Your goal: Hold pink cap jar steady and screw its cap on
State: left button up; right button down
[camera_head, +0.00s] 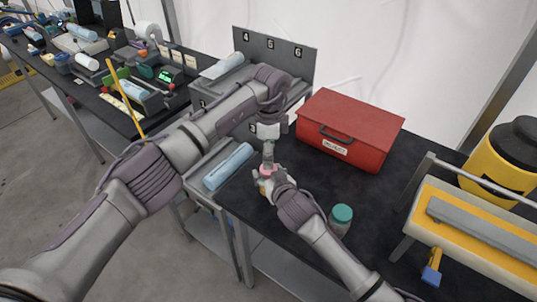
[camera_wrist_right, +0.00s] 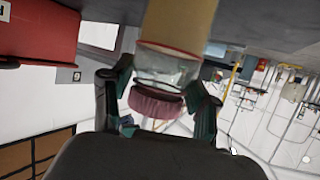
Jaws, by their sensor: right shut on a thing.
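The pink cap jar (camera_wrist_right: 178,25) shows upside down in the right wrist view, with a yellowish lower body and clear glass above it. Its pink cap (camera_wrist_right: 157,102) sits at the mouth end; I cannot tell how tightly it is seated. In the head view the pink cap (camera_head: 266,170) is just below my left gripper (camera_head: 268,160), which points down over it. My right gripper (camera_wrist_right: 160,98) is shut on the jar, one finger on each side of the glass near the cap. My left gripper's fingers are too small to read, and the jar is mostly hidden in the head view.
A red toolbox (camera_head: 350,128) stands behind the jar on the dark table (camera_head: 285,245). A teal-lidded jar (camera_head: 341,219) stands close to my right forearm. A light blue roll (camera_head: 229,166) lies on a grey rack to the left. A yellow barrel (camera_head: 500,165) stands at the right.

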pick_arm(q)
notch_tip(320, 180, up, 3)
jog(key=shift+f+n, duration=0.15)
jog(key=shift+n, duration=1.05)
jog(key=shift+f, duration=4.05)
jog(key=c, duration=1.2)
jog(key=m, duration=0.3)
